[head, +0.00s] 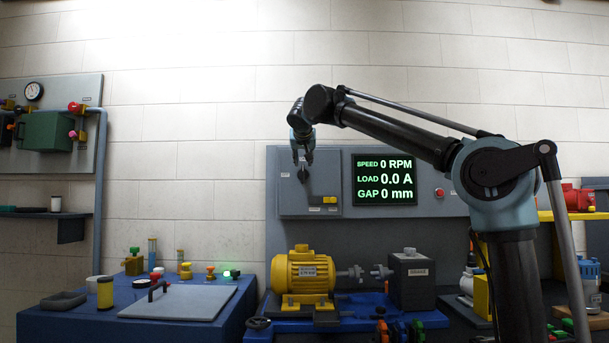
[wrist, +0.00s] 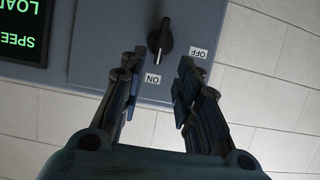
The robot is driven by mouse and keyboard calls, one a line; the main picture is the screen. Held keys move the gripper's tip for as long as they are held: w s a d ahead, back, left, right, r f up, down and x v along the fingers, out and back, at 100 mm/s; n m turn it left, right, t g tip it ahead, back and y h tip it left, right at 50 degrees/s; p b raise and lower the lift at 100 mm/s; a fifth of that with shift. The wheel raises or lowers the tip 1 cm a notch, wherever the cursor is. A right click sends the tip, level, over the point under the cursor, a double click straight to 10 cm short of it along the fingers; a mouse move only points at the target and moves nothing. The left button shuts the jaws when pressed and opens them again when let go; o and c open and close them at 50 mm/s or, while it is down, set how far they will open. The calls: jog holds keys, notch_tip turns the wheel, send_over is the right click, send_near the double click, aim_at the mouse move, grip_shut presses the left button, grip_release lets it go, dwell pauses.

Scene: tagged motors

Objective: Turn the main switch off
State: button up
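The main switch is a black rotary knob (wrist: 159,36) on a grey panel box (wrist: 110,45), seen upside down in the wrist view. Its pointer, with a white line, points to the ON label (wrist: 152,78). The OFF label (wrist: 198,53) is to its right in that view. My gripper (wrist: 158,70) is open, its fingers apart on either side of the pointer's end, with nothing between them; I cannot tell how near the tips are to the knob. In the head view my gripper (head: 303,160) is in front of the panel box (head: 294,202) and partly hides the switch.
A lit display (head: 384,179) reads 0 RPM, 0.0 A and 0 mm, right of the switch. A yellow-ended lever (head: 323,200) is below my gripper. A yellow motor (head: 303,273) and dark block (head: 411,280) stand beneath. A red button (head: 439,193) is farther right.

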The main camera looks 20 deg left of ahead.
aim_at(303, 171)
jog(key=x, duration=1)
grip_shut()
